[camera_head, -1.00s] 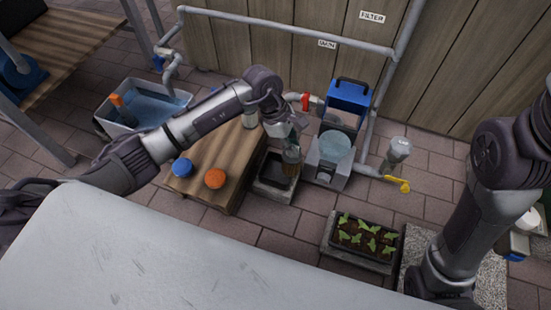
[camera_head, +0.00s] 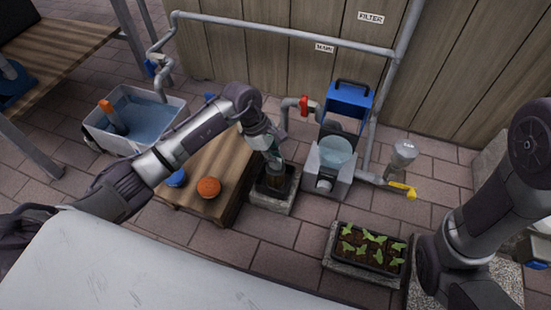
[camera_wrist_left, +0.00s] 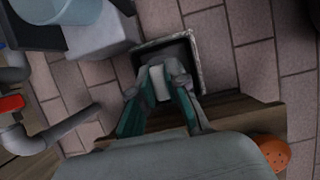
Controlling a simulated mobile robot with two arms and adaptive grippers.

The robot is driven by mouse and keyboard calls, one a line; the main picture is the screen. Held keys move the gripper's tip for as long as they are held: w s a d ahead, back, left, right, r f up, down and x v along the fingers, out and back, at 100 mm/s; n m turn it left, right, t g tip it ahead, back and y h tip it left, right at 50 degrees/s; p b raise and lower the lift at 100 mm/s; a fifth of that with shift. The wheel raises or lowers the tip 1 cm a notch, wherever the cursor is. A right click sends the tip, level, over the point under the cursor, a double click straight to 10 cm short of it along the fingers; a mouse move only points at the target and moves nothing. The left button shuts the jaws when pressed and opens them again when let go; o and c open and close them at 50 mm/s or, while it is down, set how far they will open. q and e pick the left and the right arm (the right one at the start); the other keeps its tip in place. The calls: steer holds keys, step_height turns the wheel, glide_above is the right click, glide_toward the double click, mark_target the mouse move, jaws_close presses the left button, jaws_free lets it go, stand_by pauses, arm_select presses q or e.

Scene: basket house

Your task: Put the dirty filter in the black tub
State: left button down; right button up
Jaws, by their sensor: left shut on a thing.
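My left gripper (camera_head: 273,160) points down over the black tub (camera_head: 271,205), which sits in a pale stone surround on the paving. It is shut on the dirty filter (camera_head: 276,181), a brownish cylinder whose lower end is at or inside the tub's opening. In the left wrist view, my left gripper (camera_wrist_left: 160,95) has its teal-sided fingers around the pale end of the filter (camera_wrist_left: 158,82), over the tub (camera_wrist_left: 205,65). I cannot tell whether the filter touches the tub floor. My right arm shows at the right, but its gripper is out of view.
A planter (camera_head: 368,249) is at front right.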

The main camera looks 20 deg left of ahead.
arm_select(q)
steer(key=c, duration=1.2)
jaws_free()
steer(key=shift+f, duration=0.1)
